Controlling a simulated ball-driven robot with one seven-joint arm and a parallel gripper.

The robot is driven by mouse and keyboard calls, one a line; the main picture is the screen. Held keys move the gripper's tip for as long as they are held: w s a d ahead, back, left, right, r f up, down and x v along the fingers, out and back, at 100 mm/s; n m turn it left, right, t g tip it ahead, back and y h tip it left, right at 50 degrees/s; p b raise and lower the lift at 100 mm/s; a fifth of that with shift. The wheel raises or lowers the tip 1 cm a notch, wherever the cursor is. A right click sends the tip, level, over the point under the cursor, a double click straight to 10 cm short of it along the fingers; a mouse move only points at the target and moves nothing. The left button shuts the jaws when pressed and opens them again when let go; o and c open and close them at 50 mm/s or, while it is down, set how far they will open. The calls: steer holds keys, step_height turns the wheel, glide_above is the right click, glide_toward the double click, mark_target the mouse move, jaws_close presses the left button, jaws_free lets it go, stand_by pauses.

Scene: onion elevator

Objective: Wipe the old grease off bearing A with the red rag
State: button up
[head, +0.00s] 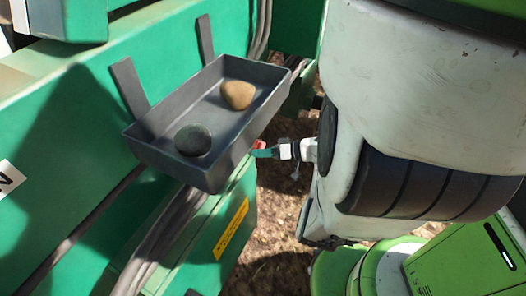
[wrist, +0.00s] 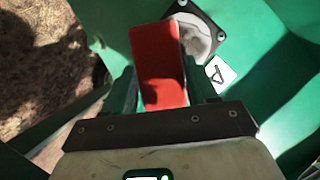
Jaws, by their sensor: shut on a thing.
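In the wrist view my gripper (wrist: 160,84) is shut on the red rag (wrist: 158,55), which looks like a flat red block between the two green fingers. Bearing A (wrist: 202,40) is a dark square flange with a pale greyish face on the green panel, with a label marked A (wrist: 218,74) beside it. The rag overlaps the left part of the bearing in this view; I cannot tell whether they touch. In the head view my gripper (head: 264,152) is small beyond the tray, with a bit of the red rag (head: 257,143) showing. The bearing is hidden there.
A grey tray (head: 133,135) on the green machine side (head: 60,120) holds a tan stone (head: 237,94) and a dark grey stone (head: 193,139). Cables (head: 165,232) run below it. A yellow label (head: 231,229) is on the lower green panel. Brown ground (head: 277,200) shows between.

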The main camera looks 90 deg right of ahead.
mark_target(257, 160)
steer(key=w+a+p, duration=0.2)
steer(key=a+p, duration=0.1)
steer(key=shift+w+a, duration=0.1)
steer(key=shift+a, duration=0.05)
steer(key=shift+w+a+p, duration=0.85)
steer(key=shift+a+p, duration=0.95)
steer(key=shift+p, duration=0.35)
steer(key=s+d+b, duration=0.3)
steer(key=d, duration=0.4)
steer(key=shift+s+r, duration=0.4)
